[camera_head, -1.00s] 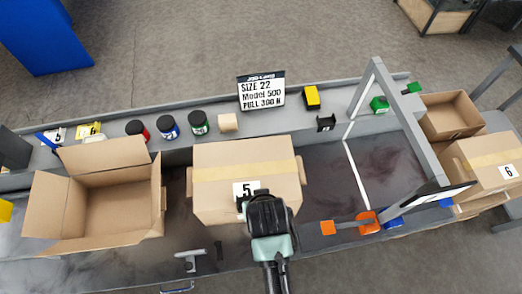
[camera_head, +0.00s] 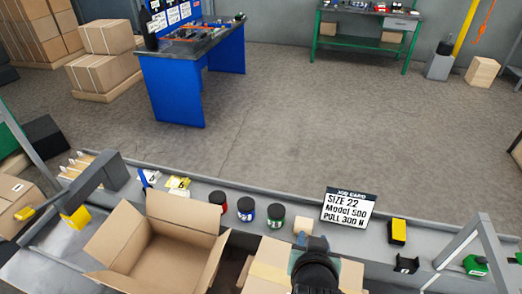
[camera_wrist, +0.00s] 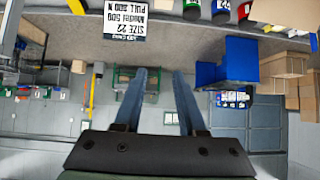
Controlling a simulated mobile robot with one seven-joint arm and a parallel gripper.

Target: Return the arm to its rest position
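My gripper (camera_head: 314,242) shows from behind at the bottom of the head view, in front of the closed cardboard box (camera_head: 268,270) and below the job card sign (camera_head: 348,208). In the wrist view my gripper (camera_wrist: 158,75) has two blue-grey fingers standing well apart, with nothing between them. The wrist camera looks out across the room, with its picture upside down. Most of my arm is outside the head view.
An open cardboard box (camera_head: 165,250) stands left of the closed box. Red, blue and green-labelled jars (camera_head: 246,208) line the grey shelf. A grey frame (camera_head: 490,240) rises at the right. A blue workbench (camera_head: 190,75) stands beyond open floor.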

